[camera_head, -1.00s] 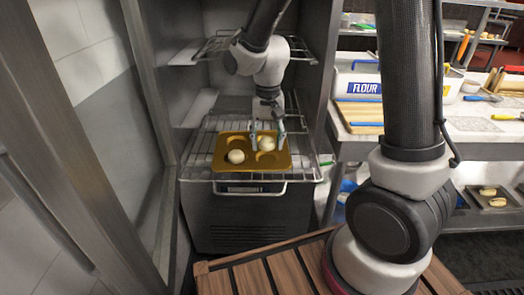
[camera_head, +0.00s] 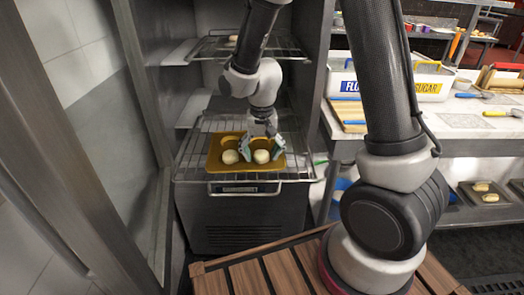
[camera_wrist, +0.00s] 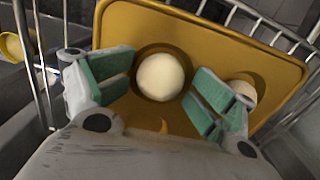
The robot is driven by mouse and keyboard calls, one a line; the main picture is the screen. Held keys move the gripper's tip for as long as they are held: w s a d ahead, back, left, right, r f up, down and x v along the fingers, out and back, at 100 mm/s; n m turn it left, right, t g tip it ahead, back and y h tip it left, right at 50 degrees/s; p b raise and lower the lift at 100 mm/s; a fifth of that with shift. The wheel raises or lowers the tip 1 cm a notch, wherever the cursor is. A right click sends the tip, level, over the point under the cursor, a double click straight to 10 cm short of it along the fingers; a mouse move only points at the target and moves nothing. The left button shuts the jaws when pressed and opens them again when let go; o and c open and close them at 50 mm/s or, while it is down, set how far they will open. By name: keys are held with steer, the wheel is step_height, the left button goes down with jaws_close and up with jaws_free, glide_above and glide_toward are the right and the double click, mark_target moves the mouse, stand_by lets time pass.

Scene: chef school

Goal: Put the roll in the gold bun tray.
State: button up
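The gold bun tray (camera_head: 243,170) lies on the wire rack of the open cabinet. One pale round roll (camera_head: 261,156) sits in its front right cup; in the wrist view this roll (camera_wrist: 160,77) rests inside a round cup. A second roll (camera_head: 230,157) sits in the front left cup; the wrist view shows it (camera_wrist: 243,92) partly hidden behind a finger. My gripper (camera_head: 263,149) is over the tray's right side. Its green-padded fingers (camera_wrist: 160,98) are open on either side of the front right roll, with small gaps showing.
The wire rack (camera_head: 190,160) extends around the tray, between the cabinet walls. Another wire shelf (camera_head: 290,47) is above, with a pale roll (camera_head: 233,38) on it. A slatted wooden surface (camera_head: 240,280) is in front. A counter with a flour bin (camera_head: 345,80) stands right.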

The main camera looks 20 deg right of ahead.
mark_target(262, 148)
steer(key=shift+w+r, duration=0.1)
steer(key=shift+r, duration=0.1)
steer(key=shift+r, duration=0.35)
step_height(262, 148, up, 11)
steer(key=s+d+r+n+t, duration=0.1)
steer(key=s+d+r+t, duration=0.1)
steer(key=s+d+r, duration=0.3)
steer(key=s+d+r+n+t, duration=0.2)
steer(key=s+d+r, duration=0.4)
steer(key=s+d, duration=0.4)
steer(key=s, duration=0.4)
steer(key=shift+r, duration=0.15)
stand_by(0.3)
